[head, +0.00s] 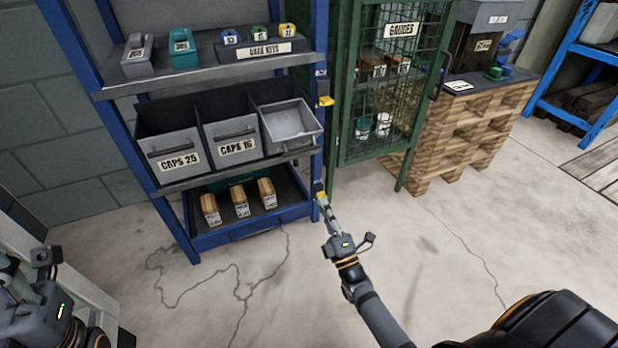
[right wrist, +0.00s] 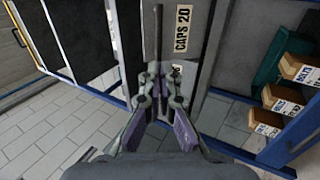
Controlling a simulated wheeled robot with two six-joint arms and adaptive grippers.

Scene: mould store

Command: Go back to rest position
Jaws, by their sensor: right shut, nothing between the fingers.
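My right gripper (head: 323,203) is in front of the blue shelf's right post, low down, with its fingers pointing away from me. In the right wrist view its fingers (right wrist: 158,40) are together with nothing between them. A grey panel with the label CAPS 20 (right wrist: 183,28) lies beyond them. My left wrist (head: 50,305) is at the bottom left corner of the head view, and its fingers cannot be made out.
The blue shelf (head: 255,232) holds grey bins; the right-hand bin (head: 290,122) sticks out. The floor in front is clear.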

